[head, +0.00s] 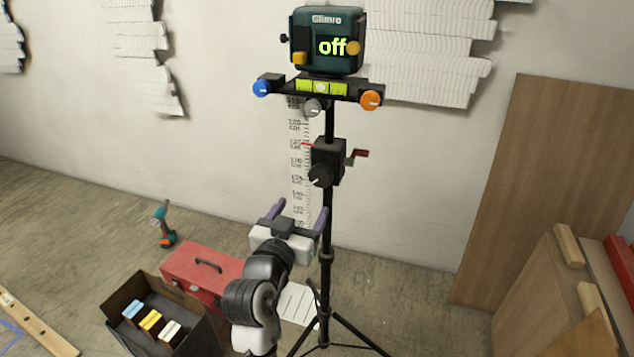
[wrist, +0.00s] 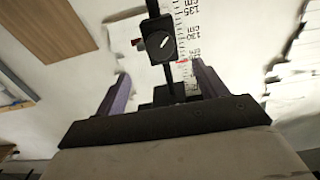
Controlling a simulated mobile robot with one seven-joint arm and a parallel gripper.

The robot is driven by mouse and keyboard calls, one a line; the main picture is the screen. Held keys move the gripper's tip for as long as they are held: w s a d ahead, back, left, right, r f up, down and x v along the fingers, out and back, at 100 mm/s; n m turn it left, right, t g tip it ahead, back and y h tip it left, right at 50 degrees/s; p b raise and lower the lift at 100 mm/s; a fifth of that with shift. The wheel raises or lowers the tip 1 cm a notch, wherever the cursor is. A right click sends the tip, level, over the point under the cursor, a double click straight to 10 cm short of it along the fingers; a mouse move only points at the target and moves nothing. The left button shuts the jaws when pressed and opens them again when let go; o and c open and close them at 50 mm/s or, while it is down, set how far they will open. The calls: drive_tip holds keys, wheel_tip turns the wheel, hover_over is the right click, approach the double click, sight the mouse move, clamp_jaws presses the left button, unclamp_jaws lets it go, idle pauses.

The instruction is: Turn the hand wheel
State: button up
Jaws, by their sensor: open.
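A black tripod post (head: 328,225) carries a black block (head: 329,155) at mid-height. A round black knob (head: 320,176) with a white mark sits on the block's front, and a red crank handle (head: 358,155) sticks out at its right. I cannot tell for certain which of these is the hand wheel. The block also shows in the wrist view (wrist: 172,28), with its round knob (wrist: 158,41) facing me. My gripper (head: 298,211) is open and empty, below the block and apart from it. Its purple fingers also show in the wrist view (wrist: 158,80).
A dark green device (head: 328,38) reading "off" tops the tripod, above blue (head: 262,88), grey (head: 312,107) and orange (head: 370,99) knobs. A red toolbox (head: 200,273), open black box (head: 128,310) and drill (head: 163,225) stand at left. Boards (head: 510,180) lean at right.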

sight(320, 180)
drive_tip(key=p+x, duration=0.2)
drive_tip(key=x, duration=0.7)
drive_tip(key=shift+w+d+p, duration=0.1)
drive_tip(key=shift+w+p, duration=0.2)
drive_tip(key=shift+w, duration=0.05)
drive_tip(key=shift+w+d, duration=0.2)
drive_tip(key=shift+w, duration=0.35)
drive_tip(key=c, duration=1)
drive_tip(key=shift+n+p, duration=0.55)
drive_tip(key=shift+n, duration=1.15)
drive_tip(key=o, duration=1)
